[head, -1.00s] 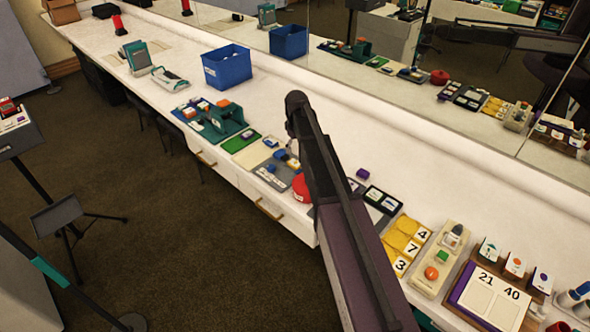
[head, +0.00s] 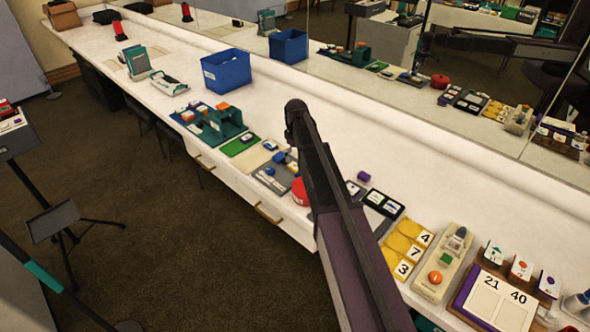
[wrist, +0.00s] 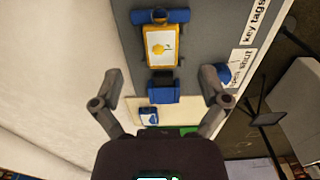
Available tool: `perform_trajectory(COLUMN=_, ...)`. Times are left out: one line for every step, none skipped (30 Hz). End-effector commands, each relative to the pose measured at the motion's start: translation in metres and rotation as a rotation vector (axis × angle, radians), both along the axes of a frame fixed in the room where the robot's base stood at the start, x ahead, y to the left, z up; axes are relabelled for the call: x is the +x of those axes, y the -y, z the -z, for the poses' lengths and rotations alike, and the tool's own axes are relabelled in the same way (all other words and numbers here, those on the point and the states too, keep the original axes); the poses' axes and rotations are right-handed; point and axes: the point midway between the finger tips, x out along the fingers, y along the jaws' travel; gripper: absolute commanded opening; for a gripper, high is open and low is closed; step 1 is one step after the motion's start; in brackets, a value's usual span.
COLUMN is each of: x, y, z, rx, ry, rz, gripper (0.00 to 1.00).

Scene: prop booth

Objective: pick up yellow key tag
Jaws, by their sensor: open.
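The yellow key tag (wrist: 160,48) lies on a grey mat (wrist: 205,50) in the wrist view. It has a white face with a small yellow picture. A blue roll-shaped piece (wrist: 160,16) touches or lies close to its far end, and a dark piece is at its near end. My gripper (wrist: 160,82) is open, its fingers spread either side of a blue block (wrist: 163,95) just nearer than the tag. Nothing is seen held. In the head view my arm hides part of the mat (head: 266,183); a small yellow spot (head: 292,166) there may be the tag.
Another blue tag (wrist: 149,114) lies on a beige card near the left finger. A blue round piece (wrist: 223,73) is by the right finger, beside printed labels. A red round object (head: 300,191) stands close to my arm. The white counter behind is clear, up to the mirror.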

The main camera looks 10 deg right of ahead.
Motion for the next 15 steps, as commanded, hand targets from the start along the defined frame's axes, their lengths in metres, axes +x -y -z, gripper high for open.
perform_trajectory(x=0.000, y=0.000, z=0.006, rx=0.000, ry=0.000, rz=0.000, gripper=0.94)
perform_trajectory(x=0.000, y=-0.001, z=0.009, rx=0.000, ry=0.000, rz=0.000, gripper=0.94)
perform_trajectory(x=0.000, y=-0.001, z=0.012, rx=0.000, ry=0.000, rz=0.000, gripper=0.94)
perform_trajectory(x=0.000, y=-0.001, z=0.014, rx=0.000, ry=0.000, rz=0.000, gripper=0.94)
perform_trajectory(x=0.000, y=-0.001, z=0.016, rx=0.000, ry=0.000, rz=0.000, gripper=0.94)
perform_trajectory(x=0.000, y=-0.002, z=0.020, rx=0.000, ry=0.000, rz=0.000, gripper=0.94)
perform_trajectory(x=0.000, y=-0.002, z=0.022, rx=0.000, ry=0.000, rz=0.000, gripper=0.94)
perform_trajectory(x=0.000, y=-0.002, z=0.024, rx=0.000, ry=0.000, rz=0.000, gripper=0.94)
perform_trajectory(x=0.000, y=-0.003, z=0.027, rx=0.000, ry=0.000, rz=0.000, gripper=0.94)
perform_trajectory(x=0.000, y=-0.003, z=0.030, rx=0.000, ry=0.000, rz=0.000, gripper=0.94)
perform_trajectory(x=0.000, y=-0.003, z=0.032, rx=0.000, ry=0.000, rz=0.000, gripper=0.94)
perform_trajectory(x=0.000, y=-0.003, z=0.035, rx=0.000, ry=0.000, rz=0.000, gripper=0.94)
perform_trajectory(x=0.000, y=-0.003, z=0.037, rx=0.000, ry=0.000, rz=0.000, gripper=0.94)
perform_trajectory(x=0.000, y=-0.003, z=0.039, rx=0.000, ry=0.000, rz=0.000, gripper=0.94)
perform_trajectory(x=0.000, y=-0.003, z=0.041, rx=0.000, ry=0.000, rz=0.000, gripper=0.94)
